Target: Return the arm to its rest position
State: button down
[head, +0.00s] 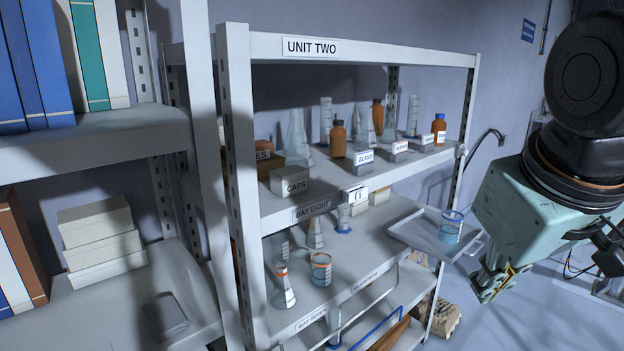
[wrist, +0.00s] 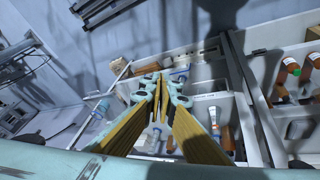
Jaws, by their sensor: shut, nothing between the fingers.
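My gripper (head: 497,283) hangs at the right of the head view, at the end of my pale green arm. It is in front of and to the right of the shelving unit marked UNIT TWO (head: 345,49). It points down and is apart from the shelves. In the wrist view my gripper (wrist: 160,88) shows its yellow-padded fingers brought together, with nothing held between them.
A grey tray (head: 405,236) juts from the unit, left of my gripper, with a blue-rimmed beaker (head: 451,228) on it. Glassware and orange bottles fill the shelves. The wrist view shows compartments with bottles (wrist: 288,70) at right. Floor (head: 535,325) shows below my gripper.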

jog(key=s+a+m, duration=0.1)
jog(key=s+a, duration=0.1)
jog(key=s, duration=0.4)
jog(key=s+a+f+m+g+y, duration=0.1)
jog(key=s+a, duration=0.1)
jog(key=s, duration=0.5)
jog(key=shift+s+a, duration=0.2)
jog(key=shift+a, duration=0.2)
dwell(0.5)
